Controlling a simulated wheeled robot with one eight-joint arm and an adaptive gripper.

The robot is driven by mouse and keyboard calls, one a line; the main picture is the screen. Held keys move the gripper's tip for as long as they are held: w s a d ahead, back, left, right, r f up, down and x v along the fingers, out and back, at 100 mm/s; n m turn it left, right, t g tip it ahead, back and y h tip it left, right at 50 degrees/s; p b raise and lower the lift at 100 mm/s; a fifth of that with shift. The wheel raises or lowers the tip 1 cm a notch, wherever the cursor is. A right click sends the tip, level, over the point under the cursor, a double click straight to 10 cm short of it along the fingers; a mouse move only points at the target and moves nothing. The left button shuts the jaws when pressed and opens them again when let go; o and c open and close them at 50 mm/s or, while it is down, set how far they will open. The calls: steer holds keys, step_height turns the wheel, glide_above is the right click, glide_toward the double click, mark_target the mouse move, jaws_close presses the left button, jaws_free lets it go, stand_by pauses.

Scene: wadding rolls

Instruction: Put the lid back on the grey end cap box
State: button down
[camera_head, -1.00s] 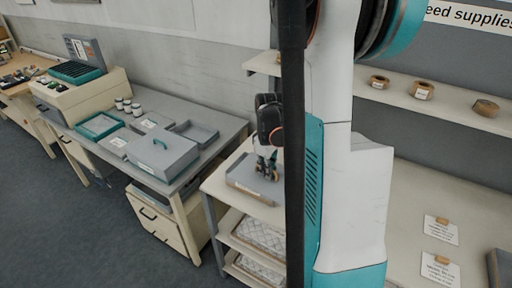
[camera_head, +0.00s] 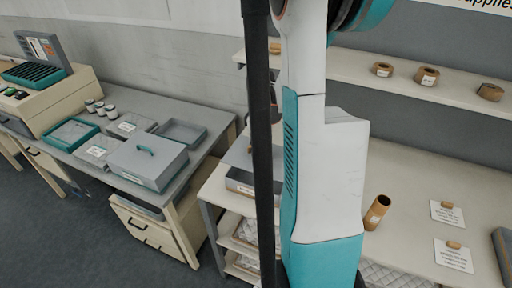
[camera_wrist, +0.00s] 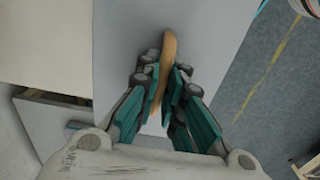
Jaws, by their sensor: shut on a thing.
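The grey lid (camera_wrist: 190,30) fills the middle of the wrist view, with a tan handle (camera_wrist: 169,50) standing up from it. My gripper (camera_wrist: 164,85) is shut on that handle. In the head view a grey panel, seemingly this lid (camera_head: 238,153), is raised above the grey end cap box (camera_head: 240,182) on the cream shelf unit. The box has a small label on its front. My column and arm hide my gripper and part of the lid and box there.
On the grey desk at the left stand another grey box (camera_head: 150,160) with a teal handle, an open grey tray (camera_head: 180,132), a teal tray (camera_head: 70,134) and small jars. A cardboard tube (camera_head: 376,212) stands on the right-hand counter. Rolls lie on the shelf above.

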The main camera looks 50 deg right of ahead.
step_height(320, 180, down, 6)
steer(key=b, duration=0.4)
steer(key=shift+s+f+b, duration=0.1)
steer(key=shift+f+b, duration=0.6)
steer(key=shift+b, duration=0.5)
stand_by(2.4)
stand_by(0.4)
steer(key=c, duration=1.6)
jaws_free()
steer(key=shift+c, duration=0.2)
steer(key=shift+o, duration=0.3)
steer(key=o, duration=0.4)
steer(key=shift+r, duration=0.1)
steer(key=shift+r+p, duration=2.35)
steer(key=shift+r, duration=1.1)
